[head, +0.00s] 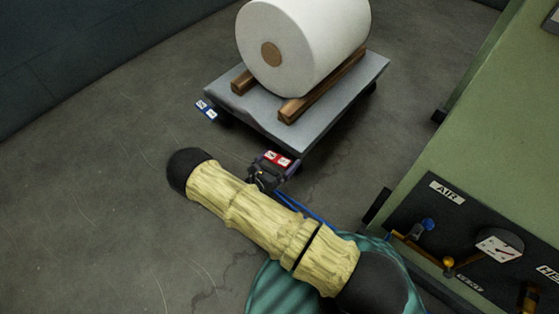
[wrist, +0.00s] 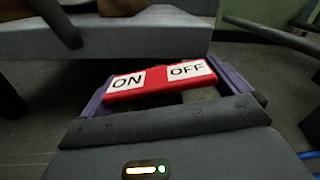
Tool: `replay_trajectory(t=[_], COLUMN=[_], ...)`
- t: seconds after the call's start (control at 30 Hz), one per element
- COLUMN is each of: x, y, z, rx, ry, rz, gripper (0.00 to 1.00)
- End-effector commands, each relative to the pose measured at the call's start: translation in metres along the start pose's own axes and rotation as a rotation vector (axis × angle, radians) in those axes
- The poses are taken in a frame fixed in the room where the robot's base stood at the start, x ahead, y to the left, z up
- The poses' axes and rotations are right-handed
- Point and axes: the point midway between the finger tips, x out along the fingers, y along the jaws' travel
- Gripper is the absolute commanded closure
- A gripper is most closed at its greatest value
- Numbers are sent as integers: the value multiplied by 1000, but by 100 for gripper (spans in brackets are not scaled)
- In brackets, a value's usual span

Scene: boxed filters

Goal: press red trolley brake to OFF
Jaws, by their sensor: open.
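The red trolley brake (head: 278,158) is a red pedal with two white labels at the near corner of the trolley (head: 235,99). In the wrist view the red pedal (wrist: 158,82) reads ON on the left and OFF on the right. I cannot tell which side is pressed down. My gripper (head: 268,172) is right at the near side of the pedal. In the wrist view my gripper (wrist: 172,88) is open, with a purple finger toward each end of the pedal and nothing held. Whether a finger touches the pedal cannot be told.
A blue pedal (head: 206,110) with white labels is at the trolley's left corner. A large white roll (head: 298,50) rests on wooden chocks (head: 322,88) on the trolley. A green machine (head: 490,130) with an AIR panel stands at right. The floor at left is clear.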

Motion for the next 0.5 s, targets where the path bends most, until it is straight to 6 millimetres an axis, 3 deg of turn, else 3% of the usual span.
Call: replay_trajectory(t=[0.07,0.2,0.23,0.5], x=[0,-1,-1,-2], y=[0,1,1,0], z=[0,0,0,3], rx=[0,0,0,51], ry=[0,-1,-1,-2], rz=[0,1,2,2], gripper=[2,29,32,32])
